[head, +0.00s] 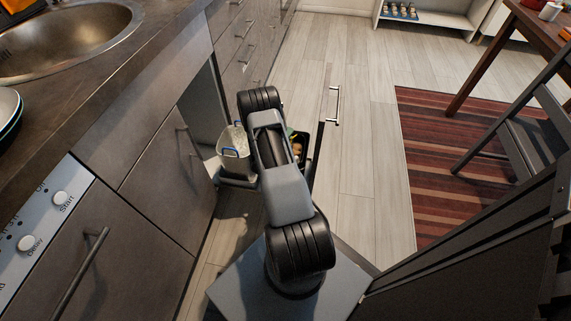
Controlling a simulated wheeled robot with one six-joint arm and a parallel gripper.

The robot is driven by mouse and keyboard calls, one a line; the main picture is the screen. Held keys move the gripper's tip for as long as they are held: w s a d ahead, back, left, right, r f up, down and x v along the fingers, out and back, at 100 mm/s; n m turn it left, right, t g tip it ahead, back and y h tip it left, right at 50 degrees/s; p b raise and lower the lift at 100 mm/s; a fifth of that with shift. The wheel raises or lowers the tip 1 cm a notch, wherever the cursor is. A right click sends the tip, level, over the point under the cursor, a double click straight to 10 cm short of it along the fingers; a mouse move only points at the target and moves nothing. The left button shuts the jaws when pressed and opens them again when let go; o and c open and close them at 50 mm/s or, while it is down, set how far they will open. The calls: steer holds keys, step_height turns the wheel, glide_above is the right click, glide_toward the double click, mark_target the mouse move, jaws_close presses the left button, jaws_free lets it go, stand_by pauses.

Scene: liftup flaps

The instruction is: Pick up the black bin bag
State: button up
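A pull-out bin drawer stands open from the lower cabinets, its front panel (324,125) and handle (336,106) out over the floor. In it, a pale bin (233,142) with a blue handle shows left of my arm. A black container or bag edge (304,143), with something orange-brown inside, shows just right of my arm. I cannot tell whether this black part is the bin bag. My arm reaches forward over the drawer and hides the part between them. My gripper is hidden or out of the frame.
The counter with a sink (62,38) and the cabinet doors (165,165) run along the left. Bare wooden floor (365,150) lies right of the drawer. A striped rug (440,160), a dark chair (530,135) and a wooden table (520,40) are on the right.

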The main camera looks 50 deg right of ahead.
steer(key=shift+c, duration=0.4)
jaws_close()
stand_by(0.9)
